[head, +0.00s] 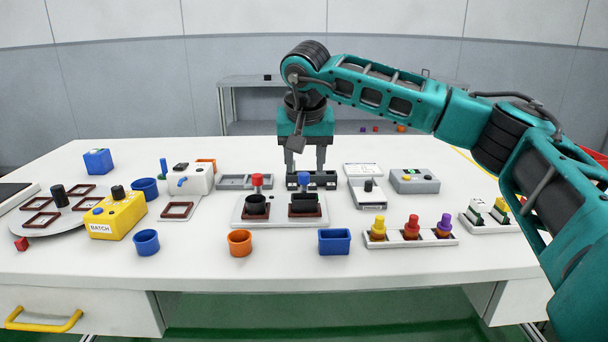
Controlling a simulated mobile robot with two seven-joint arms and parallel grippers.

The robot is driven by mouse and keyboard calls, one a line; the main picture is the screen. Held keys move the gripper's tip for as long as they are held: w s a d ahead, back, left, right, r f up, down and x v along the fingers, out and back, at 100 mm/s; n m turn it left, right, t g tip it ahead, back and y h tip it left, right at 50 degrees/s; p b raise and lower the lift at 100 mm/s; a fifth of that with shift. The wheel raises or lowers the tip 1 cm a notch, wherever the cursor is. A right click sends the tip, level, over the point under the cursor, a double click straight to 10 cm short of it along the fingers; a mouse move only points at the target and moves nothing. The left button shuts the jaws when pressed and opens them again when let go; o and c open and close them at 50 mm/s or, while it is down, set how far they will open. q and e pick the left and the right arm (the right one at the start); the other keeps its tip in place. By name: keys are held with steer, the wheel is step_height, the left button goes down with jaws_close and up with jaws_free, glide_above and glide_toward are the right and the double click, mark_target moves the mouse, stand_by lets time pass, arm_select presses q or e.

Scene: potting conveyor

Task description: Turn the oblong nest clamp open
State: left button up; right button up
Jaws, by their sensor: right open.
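A white board (238,217) near the middle of the table carries two brown nests. The right one, the oblong nest (320,212), holds a dark oblong pot (303,203). Its clamp, with a blue knob (303,178), stands upright just behind it. The left, round nest holds a dark round pot (257,205), with a red-knobbed clamp (257,180) behind. My right gripper (305,164) points down with its fingers apart, above and apparently around or behind the blue knob; I cannot tell whether they touch it. My left gripper is not in view.
Orange (240,243) and blue (146,242) round pots and a blue oblong pot (334,242) stand in front. A rack of coloured knobbed plugs (410,240) is at right. A yellow BATCH box (117,215) and a turntable (60,225) are at left. A grey tray (240,182) lies behind.

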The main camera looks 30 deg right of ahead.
mark_target(304, 189)
steer(key=shift+x, duration=1.4)
steer(key=shift+c, duration=0.2)
jaws_close()
